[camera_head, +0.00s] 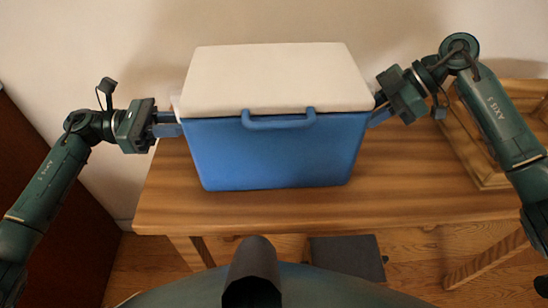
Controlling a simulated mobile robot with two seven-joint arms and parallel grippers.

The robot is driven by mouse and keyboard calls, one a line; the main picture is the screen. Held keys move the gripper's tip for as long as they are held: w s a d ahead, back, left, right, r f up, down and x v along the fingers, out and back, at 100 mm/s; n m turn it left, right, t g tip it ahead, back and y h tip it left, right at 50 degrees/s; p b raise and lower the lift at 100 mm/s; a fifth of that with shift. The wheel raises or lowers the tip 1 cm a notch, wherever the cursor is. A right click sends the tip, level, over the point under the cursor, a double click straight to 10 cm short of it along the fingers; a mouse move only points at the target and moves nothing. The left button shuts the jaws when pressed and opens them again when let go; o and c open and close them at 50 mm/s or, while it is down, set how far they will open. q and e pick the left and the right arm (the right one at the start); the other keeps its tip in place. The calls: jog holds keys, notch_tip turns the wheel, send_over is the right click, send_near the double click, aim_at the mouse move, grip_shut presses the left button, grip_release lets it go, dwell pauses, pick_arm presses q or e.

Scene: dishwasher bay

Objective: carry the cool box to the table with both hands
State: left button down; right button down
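The cool box (275,152), blue with a white lid (275,80) and a blue front handle, is upright over the wooden table (260,212). Whether its base rests on the tabletop or is slightly above it, I cannot tell. My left gripper (168,125) is at the box's left side, its fingers reaching the side wall. My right gripper (381,108) is at the right side, its fingertips against or just behind the upper edge. The side grips and the fingertips are largely hidden, so their closure is unclear.
A wooden tray (480,165) stands on the right of the table, near my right arm. A dark grey object (345,258) is on the floor below the table's front edge. A wall is close behind. The table's front strip is bare.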

pick_arm(q)
jog(key=shift+f, duration=0.35)
pick_arm(e)
jog(key=shift+d+f, duration=0.1)
jog(key=shift+f, duration=0.25)
pick_arm(q)
jog(key=c, duration=1.2)
grip_release()
jog(key=shift+c, duration=0.2)
pick_arm(e)
jog(key=c, duration=1.2)
grip_release()
jog(key=shift+c, duration=0.2)
pick_arm(q)
jog(key=shift+a, duration=0.1)
pick_arm(e)
jog(key=shift+d+r, duration=0.1)
jog(key=shift+r, duration=0.1)
pick_arm(q)
jog(key=a, duration=1.1)
jog(key=shift+a, duration=0.4)
pick_arm(e)
jog(key=v, duration=1.1)
jog(key=shift+d+r, duration=0.2)
